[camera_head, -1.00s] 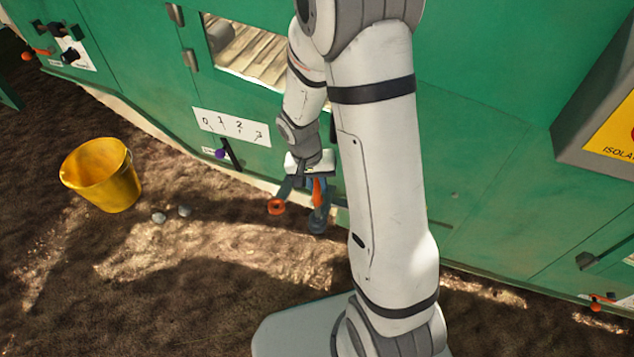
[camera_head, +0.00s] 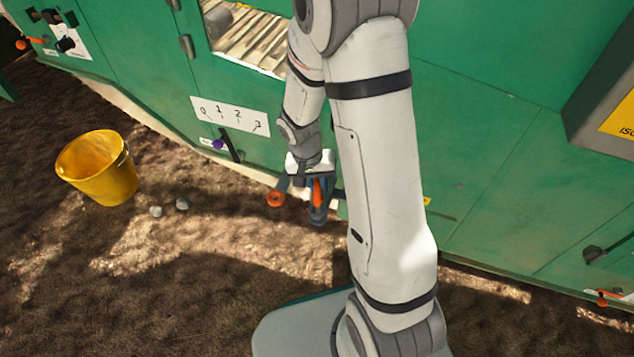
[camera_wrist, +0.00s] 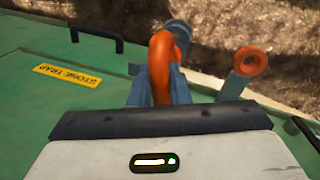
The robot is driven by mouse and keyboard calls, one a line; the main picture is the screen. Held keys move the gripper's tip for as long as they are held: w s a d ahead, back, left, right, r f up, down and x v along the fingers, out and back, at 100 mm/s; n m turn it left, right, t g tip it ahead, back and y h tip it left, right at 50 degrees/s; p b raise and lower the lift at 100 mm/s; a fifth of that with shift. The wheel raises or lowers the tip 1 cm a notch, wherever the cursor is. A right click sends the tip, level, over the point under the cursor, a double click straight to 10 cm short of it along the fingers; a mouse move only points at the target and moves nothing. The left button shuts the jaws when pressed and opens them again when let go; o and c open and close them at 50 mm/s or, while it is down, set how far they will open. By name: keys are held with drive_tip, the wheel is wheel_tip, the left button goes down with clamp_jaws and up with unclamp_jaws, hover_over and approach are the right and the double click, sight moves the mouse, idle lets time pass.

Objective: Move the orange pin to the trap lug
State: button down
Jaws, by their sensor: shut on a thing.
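My gripper (camera_head: 317,190) points down in front of the green panel and is shut on a bent orange piece, which looks like the orange pin (camera_wrist: 162,62). In the wrist view, the pin stands between my two fingers and bends over at the top. A ribbed blue-grey end (camera_wrist: 180,32) lies right behind the bend; I cannot tell whether they are joined. An orange ring (camera_wrist: 250,62) on a grey post is to the right, apart from my fingers; it also shows in the head view (camera_head: 275,199). I cannot tell whether this is the trap lug.
A yellow STONE TRAP label (camera_wrist: 67,75) and a black handle (camera_wrist: 97,38) are on the green panel. A purple-knobbed lever (camera_head: 218,144) sits below a 0–3 scale (camera_head: 230,116). A yellow bucket (camera_head: 97,168) and two stones stand on open soil at left.

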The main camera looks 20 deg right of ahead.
drive_tip(key=shift+f+b, duration=1.15)
drive_tip(key=shift+f, duration=0.3)
drive_tip(key=c, duration=1.3)
unclamp_jaws()
drive_tip(key=shift+r, duration=0.1)
drive_tip(key=r+p, duration=0.1)
drive_tip(key=r, duration=0.1)
drive_tip(key=a+r+p, duration=0.1)
drive_tip(key=r, duration=0.2)
drive_tip(key=r+p, duration=0.1)
drive_tip(key=r, duration=0.1)
drive_tip(key=shift+w+a+r+p, duration=0.2)
drive_tip(key=shift+w+p, duration=0.05)
drive_tip(key=shift+p, duration=0.15)
drive_tip(key=shift+r, duration=0.1)
